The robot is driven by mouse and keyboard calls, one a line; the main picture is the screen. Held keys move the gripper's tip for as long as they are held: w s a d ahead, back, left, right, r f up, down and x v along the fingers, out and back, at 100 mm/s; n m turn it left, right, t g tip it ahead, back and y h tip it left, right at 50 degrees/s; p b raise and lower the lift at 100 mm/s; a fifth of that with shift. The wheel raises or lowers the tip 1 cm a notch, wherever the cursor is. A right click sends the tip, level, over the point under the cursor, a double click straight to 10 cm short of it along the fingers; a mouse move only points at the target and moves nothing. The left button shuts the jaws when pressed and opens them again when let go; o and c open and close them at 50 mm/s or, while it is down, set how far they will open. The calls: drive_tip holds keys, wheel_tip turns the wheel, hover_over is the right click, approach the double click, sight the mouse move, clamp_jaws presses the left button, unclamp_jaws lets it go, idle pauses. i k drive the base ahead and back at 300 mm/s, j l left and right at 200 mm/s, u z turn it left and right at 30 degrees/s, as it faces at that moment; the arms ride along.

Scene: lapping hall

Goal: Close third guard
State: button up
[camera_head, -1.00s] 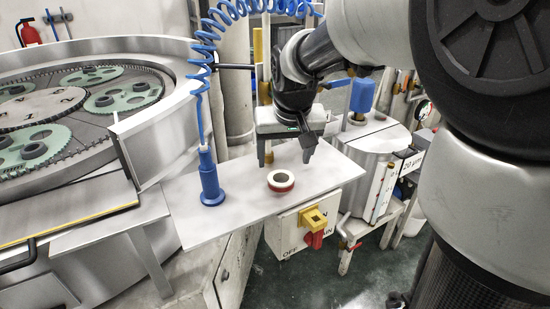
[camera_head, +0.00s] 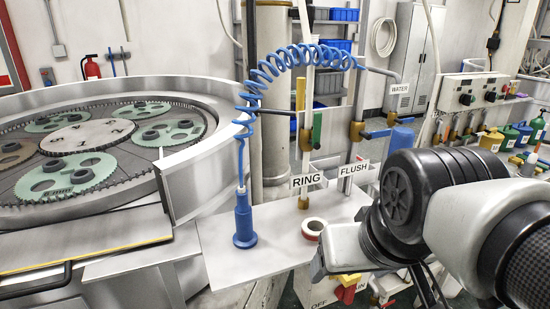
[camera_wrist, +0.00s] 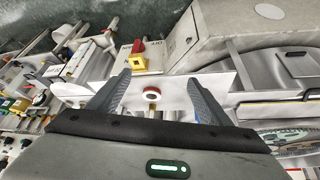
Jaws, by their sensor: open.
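The lapping machine (camera_head: 190,82) stands at the left in the head view. A curved metal guard panel (camera_head: 205,175) stands upright at its right front. A flat grey panel with a yellow strip (camera_head: 80,243) and a black handle (camera_head: 38,278) lies at its front. I cannot tell which guard is the third. My gripper (camera_wrist: 158,76) is open and empty in the wrist view, its two fingers spread above the small white shelf. In the head view it is right of the machine, apart from the guards, its fingertips mostly hidden.
A red-and-white ring (camera_head: 314,229) and a blue hand tool (camera_head: 244,220) with a coiled blue hose (camera_head: 290,62) stand on the white shelf (camera_head: 215,250). Below is a yellow-and-red switch (camera_head: 349,288).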

sight(66, 242)
drive_tip(key=u, duration=2.05)
drive_tip(key=i+j+z, duration=0.25)
drive_tip(key=i+j, duration=0.15)
